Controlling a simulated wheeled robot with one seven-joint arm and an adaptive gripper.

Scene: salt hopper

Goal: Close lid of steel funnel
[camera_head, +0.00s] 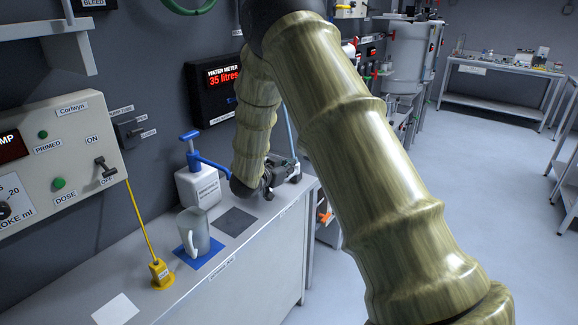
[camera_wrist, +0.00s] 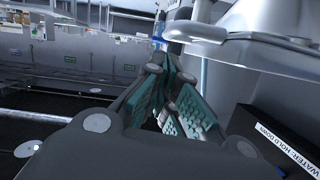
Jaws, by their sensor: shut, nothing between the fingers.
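A steel vessel (camera_head: 407,58) with pipes around it stands at the back, upper centre-right in the head view, partly behind my arm. I cannot tell whether it is the steel funnel, and no lid shows clearly there. My gripper (camera_head: 284,174) is by the far end of the grey bench, right of the white pump bottle. In the wrist view my gripper (camera_wrist: 172,92) with teal pads is shut and empty. A pale metal part with a flat rim (camera_wrist: 255,42) is close by at upper right there; I cannot tell what it belongs to.
The grey bench (camera_head: 262,232) holds a white pump bottle (camera_head: 198,187), a jug (camera_head: 193,232) on a blue mat, and a yellow fitting (camera_head: 160,273). A black water meter (camera_head: 224,87) is on the wall. Open floor (camera_head: 480,190) lies to the right.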

